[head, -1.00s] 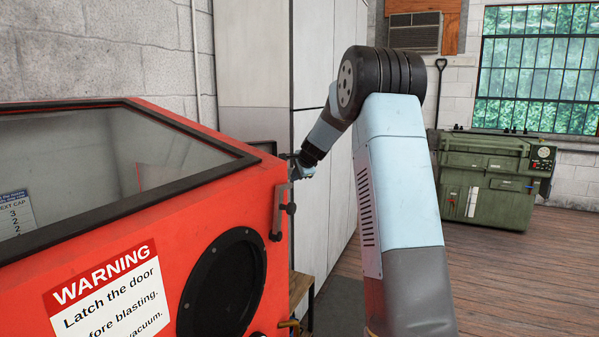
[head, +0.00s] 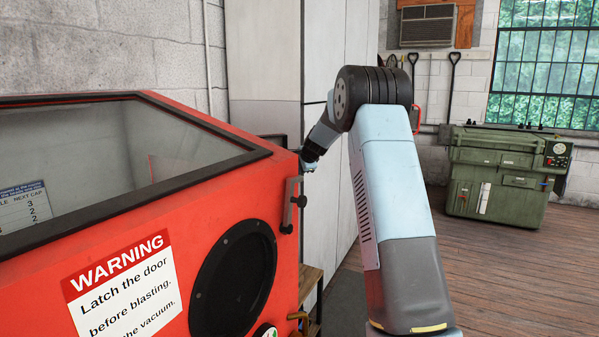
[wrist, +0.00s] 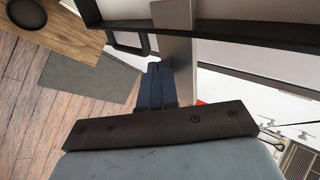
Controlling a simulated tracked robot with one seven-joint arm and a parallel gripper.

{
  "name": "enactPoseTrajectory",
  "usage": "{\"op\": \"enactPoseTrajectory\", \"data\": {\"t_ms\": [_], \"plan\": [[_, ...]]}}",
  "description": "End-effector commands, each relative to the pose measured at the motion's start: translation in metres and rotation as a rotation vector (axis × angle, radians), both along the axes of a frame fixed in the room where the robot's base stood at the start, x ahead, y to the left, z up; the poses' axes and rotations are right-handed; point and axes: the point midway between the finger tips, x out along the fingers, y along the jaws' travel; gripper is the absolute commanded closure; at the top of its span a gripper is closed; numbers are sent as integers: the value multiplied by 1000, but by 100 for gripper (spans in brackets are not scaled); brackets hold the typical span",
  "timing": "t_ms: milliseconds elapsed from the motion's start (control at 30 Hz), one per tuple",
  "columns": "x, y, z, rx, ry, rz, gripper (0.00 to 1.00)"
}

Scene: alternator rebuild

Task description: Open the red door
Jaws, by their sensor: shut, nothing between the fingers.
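The red blast cabinet (head: 205,185) fills the left of the head view. A metal bar with a dark knob (head: 299,201) is upright on its right front corner, beside a round black port (head: 234,278). The door's own outline is hard to make out; the right side is turned away. My gripper (head: 307,168) is at the cabinet's far right corner, just beyond the bar's top, and small in the head view. In the wrist view my gripper's dark blue fingers (wrist: 155,80) are together, close to a pale panel edge and a dark loop-shaped handle (wrist: 130,42). Contact cannot be told.
A tall pale locker (head: 330,100) stands behind my arm. A wooden stand (head: 310,285) is low beside the cabinet. A grey mat (wrist: 90,75) lies on the wooden floor. A green machine (head: 497,175) stands at the back right; floor before it is clear.

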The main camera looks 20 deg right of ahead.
Motion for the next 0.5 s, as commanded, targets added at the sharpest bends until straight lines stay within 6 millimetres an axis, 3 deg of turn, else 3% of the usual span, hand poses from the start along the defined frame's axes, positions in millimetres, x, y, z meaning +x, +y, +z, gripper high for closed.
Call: {"op": "enactPoseTrajectory", "data": {"t_ms": [500], "plan": [[71,8,0,1,-2,113,100]]}}
